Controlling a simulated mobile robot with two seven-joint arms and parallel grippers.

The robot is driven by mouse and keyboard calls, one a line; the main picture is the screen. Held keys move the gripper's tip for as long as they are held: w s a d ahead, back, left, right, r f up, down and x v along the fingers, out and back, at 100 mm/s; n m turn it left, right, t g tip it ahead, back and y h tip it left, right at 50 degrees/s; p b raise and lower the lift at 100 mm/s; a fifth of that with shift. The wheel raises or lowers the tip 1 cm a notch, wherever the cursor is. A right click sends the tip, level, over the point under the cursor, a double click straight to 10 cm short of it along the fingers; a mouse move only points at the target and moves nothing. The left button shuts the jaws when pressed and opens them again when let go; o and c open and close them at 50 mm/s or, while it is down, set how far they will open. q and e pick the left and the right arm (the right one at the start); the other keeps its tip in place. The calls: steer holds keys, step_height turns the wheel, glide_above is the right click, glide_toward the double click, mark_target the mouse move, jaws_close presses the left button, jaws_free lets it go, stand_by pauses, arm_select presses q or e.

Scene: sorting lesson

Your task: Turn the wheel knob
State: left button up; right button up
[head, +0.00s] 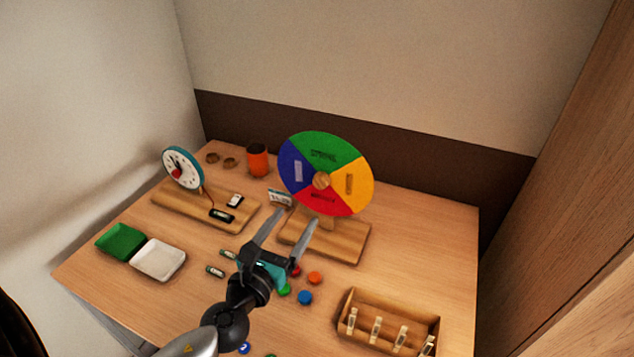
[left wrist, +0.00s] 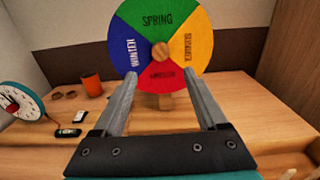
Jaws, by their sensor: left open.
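A season wheel (head: 325,158) with green, yellow, red and blue quarters stands upright on a wooden base (head: 345,243) at the back of the table. Its round wooden knob (head: 321,180) is at the centre; it also shows in the left wrist view (left wrist: 162,50). My left gripper (head: 291,217) is open and empty, in front of and below the wheel, apart from the knob. In the left wrist view its two fingers (left wrist: 157,78) point at the wheel, with the knob beyond and slightly above the gap between them. My right gripper is not in view.
A clock (head: 184,168) on a wooden board and an orange cup (head: 257,160) stand left of the wheel. Green (head: 119,242) and white (head: 158,260) trays lie at the left. Several coloured discs lie below my gripper. A wooden box (head: 388,322) stands front right.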

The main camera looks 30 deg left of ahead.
mark_target(319, 182)
arm_select(q)
steer(key=w, duration=1)
steer(key=shift+w+a+p, duration=0.25)
steer(key=shift+w+p, duration=0.1)
steer(key=shift+w, duration=0.5)
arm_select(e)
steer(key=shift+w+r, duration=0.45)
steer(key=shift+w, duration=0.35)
arm_select(q)
jaws_close()
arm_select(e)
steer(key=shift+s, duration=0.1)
